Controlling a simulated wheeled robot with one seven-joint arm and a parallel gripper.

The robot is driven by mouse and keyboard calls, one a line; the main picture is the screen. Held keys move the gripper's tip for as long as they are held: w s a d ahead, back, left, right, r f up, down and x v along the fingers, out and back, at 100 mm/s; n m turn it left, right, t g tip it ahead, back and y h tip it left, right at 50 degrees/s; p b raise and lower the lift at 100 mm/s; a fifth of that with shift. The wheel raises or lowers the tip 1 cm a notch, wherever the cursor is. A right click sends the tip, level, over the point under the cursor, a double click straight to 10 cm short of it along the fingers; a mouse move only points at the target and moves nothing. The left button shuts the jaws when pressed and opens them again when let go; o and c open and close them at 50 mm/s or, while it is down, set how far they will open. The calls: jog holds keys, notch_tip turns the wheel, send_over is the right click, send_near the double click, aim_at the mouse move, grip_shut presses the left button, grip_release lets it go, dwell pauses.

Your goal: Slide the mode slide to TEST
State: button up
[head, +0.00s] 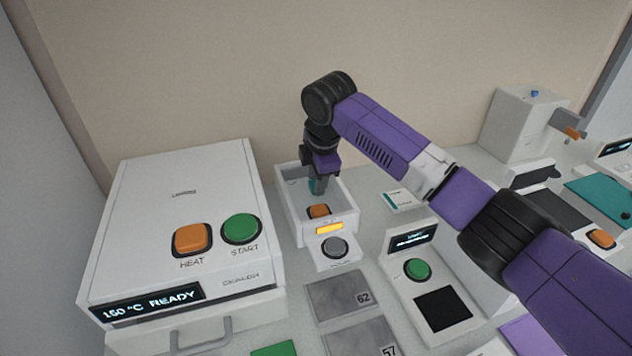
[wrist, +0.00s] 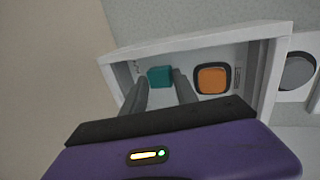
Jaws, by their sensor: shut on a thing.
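The mode slide's teal knob (wrist: 160,77) shows inside a white open-topped box (wrist: 275,70) in the wrist view. A bit of teal also shows at my gripper's tip in the head view (head: 314,187). My gripper (wrist: 162,82) reaches down into the box, with one finger on each side of the knob, shut on it. In the head view, my gripper (head: 318,186) is at the back of the box (head: 290,222). The lettering by the slide is too small to read, so its set position cannot be told.
An orange button (wrist: 212,79) sits in the same box, right of the knob in the wrist view. A grey round knob (head: 335,247) and a lit amber display (head: 330,228) are on its front.

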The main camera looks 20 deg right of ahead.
jog(key=shift+s+a+p, duration=0.1)
jog(key=shift+a+p, duration=0.7)
jog(key=shift+a, duration=1.7)
jog(key=o, duration=0.8)
jog(key=shift+a, duration=0.1)
jog(key=shift+c, duration=0.2)
notch_tip(320, 180, up, 7)
jog(key=p, duration=0.6)
